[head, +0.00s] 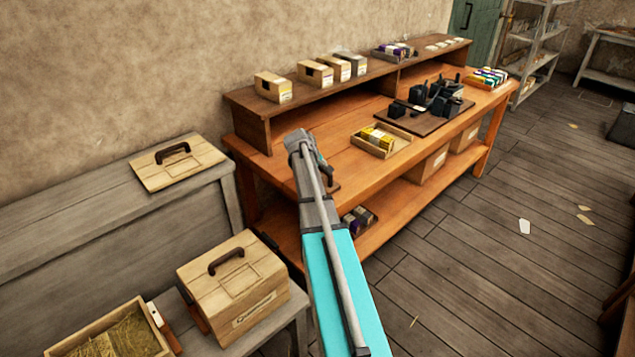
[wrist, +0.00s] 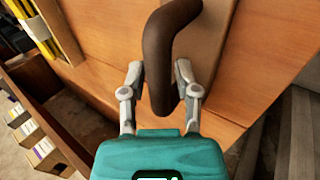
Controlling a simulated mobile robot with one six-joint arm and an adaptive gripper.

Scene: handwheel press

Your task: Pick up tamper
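The tamper looks like a wooden block with a dark brown curved handle. In the wrist view the handle (wrist: 158,60) rises between the fingers of my gripper (wrist: 160,75), and its lighter brown base lies behind it on the orange wooden bench top. My gripper is open, with one finger on each side of the handle. A small gap shows at the left finger; contact at the right finger cannot be told. In the head view my gripper (head: 322,165) is low over the bench's near left end, and my arm hides most of the tamper (head: 334,185).
On the bench (head: 350,180) stand a tray of yellow packets (head: 375,141) and a dark board with black press parts (head: 430,105). A raised shelf (head: 300,105) with boxes runs along the back. Wooden boxes with handles (head: 232,285) stand at the left.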

